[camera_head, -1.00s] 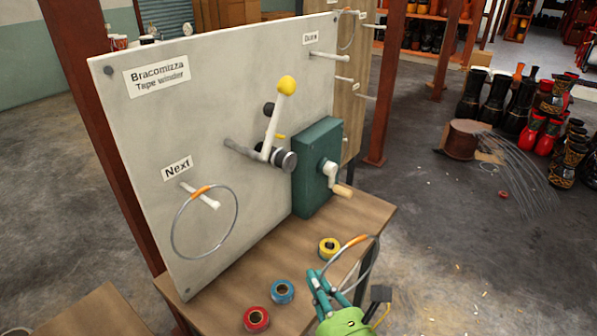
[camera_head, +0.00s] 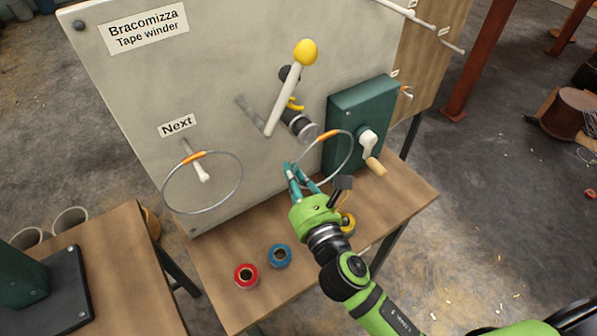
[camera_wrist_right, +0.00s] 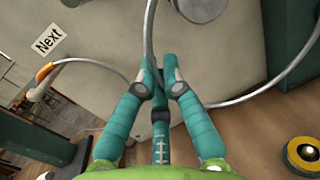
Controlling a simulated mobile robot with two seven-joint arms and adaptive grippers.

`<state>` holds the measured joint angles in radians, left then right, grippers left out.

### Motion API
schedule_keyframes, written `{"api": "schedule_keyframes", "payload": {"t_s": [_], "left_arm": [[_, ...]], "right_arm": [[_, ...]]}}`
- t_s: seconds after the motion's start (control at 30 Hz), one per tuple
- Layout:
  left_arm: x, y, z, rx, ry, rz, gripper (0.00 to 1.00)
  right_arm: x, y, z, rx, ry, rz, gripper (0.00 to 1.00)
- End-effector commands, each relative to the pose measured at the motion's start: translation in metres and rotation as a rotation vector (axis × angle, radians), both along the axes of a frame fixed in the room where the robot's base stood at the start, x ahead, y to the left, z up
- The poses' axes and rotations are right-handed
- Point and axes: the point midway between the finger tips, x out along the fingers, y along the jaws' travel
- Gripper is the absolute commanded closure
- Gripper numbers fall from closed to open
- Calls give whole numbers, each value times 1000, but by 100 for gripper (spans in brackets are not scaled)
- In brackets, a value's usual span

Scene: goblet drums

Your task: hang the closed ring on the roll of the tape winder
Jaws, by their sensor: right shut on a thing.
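My right gripper (camera_head: 299,177) is shut on a thin grey wire ring (camera_head: 351,150) with orange tape on its upper part. The ring stands up from the fingers; its wire also shows between the fingertips in the right wrist view (camera_wrist_right: 149,35). The tape winder's dark roll (camera_head: 303,127) sticks out from the grey board, just above and left of the ring's orange part. The ring appears beside the roll's front end, not around it; the exact depth gap is unclear. The roll's end shows at the top of the wrist view (camera_wrist_right: 203,8). My left gripper is out of view.
A white crank with a yellow knob (camera_head: 305,52) rises by the roll. A green box (camera_head: 350,112) with a handle is at right. Another taped ring (camera_head: 241,178) hangs on the "Next" peg. Red (camera_head: 246,276), blue (camera_head: 280,256) and yellow (camera_head: 348,223) tape rolls lie on the table.

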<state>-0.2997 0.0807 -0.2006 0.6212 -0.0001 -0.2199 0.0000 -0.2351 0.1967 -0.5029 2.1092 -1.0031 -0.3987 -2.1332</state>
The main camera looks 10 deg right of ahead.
Motion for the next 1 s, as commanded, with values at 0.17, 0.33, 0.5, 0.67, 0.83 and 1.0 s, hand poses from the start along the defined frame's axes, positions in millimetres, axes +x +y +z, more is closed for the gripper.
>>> {"api": "schedule_keyframes", "payload": {"t_s": [0.17,0.33,0.5,0.67,0.83,1.0], "left_arm": [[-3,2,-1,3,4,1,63],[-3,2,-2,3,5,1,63],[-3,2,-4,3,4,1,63],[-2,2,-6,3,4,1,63],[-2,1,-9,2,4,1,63],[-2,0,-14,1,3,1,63]], "right_arm": [[14,5,0,-1,-2,-1,100],[26,10,0,1,-2,-1,100],[39,16,0,1,-2,-1,100],[51,21,-1,-1,-2,-1,100],[63,26,-1,1,-2,0,100],[70,28,-7,-2,1,0,100]]}}
